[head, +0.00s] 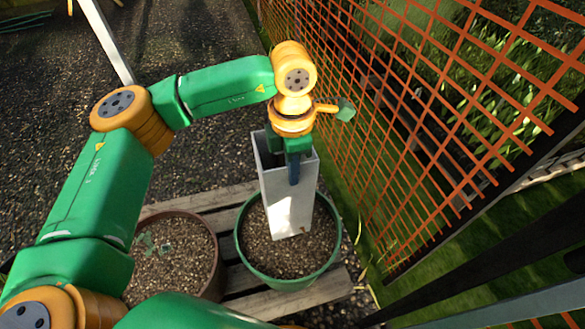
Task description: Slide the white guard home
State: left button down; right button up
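The white guard (287,205) is a tall, square, open-topped tube. It stands nearly upright, leaning slightly, within the green pot (239,243) of brown soil. Its lower edge shows at the soil; I cannot tell whether it touches or goes in. My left gripper (292,167) comes down from above at the guard's top rim. One dark blue finger lies against the outside of the near wall; the other is hidden, apparently inside the tube, so the gripper looks closed on that wall. The inside of the guard is dark and mostly hidden. My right gripper is not in view.
A brown pot (215,278) with soil and a small pale green plant (150,242) stands left of the green pot. Both are on a wooden slatted pallet (315,290). An orange mesh fence (420,110) rises close on the right. Open gravel lies behind.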

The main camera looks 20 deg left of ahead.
pick_arm(q)
notch_tip(320, 180, down, 6)
jog(key=b, duration=0.5)
jog(key=shift+f, duration=0.2)
dwell(0.3)
jog(key=c, duration=1)
grip_release()
jog(key=shift+o, duration=0.2)
